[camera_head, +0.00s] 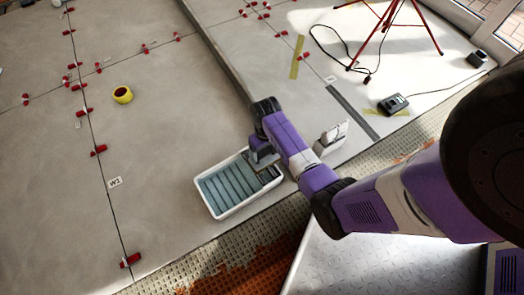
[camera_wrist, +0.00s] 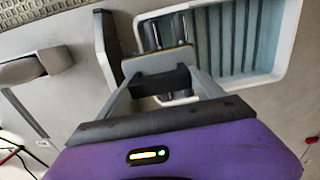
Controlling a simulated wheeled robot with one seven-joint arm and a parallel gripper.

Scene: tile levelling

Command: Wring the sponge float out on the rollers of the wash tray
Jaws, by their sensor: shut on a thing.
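The white wash tray (camera_head: 212,209) stands on the tiled floor, with a blue-grey ribbed inside. It also fills the upper right of the wrist view (camera_wrist: 283,60). My gripper (camera_wrist: 160,82) is shut on the dark handle of the sponge float (camera_wrist: 158,60), a grey plate with a thin tan edge. The float is over the tray's left end in the wrist view, in front of the dark rollers (camera_wrist: 180,28), and partly hides them. I cannot tell whether it touches them. In the head view my gripper (camera_head: 262,157) is over the tray's upper right end and the float is mostly hidden.
A pale upright object (camera_head: 331,137) stands right of the tray. A yellow tape roll (camera_head: 122,95) and several red levelling clips (camera_head: 98,151) lie on the tiles. A red tripod (camera_head: 395,30) stands at the top right. Tiles left of the tray are mostly clear.

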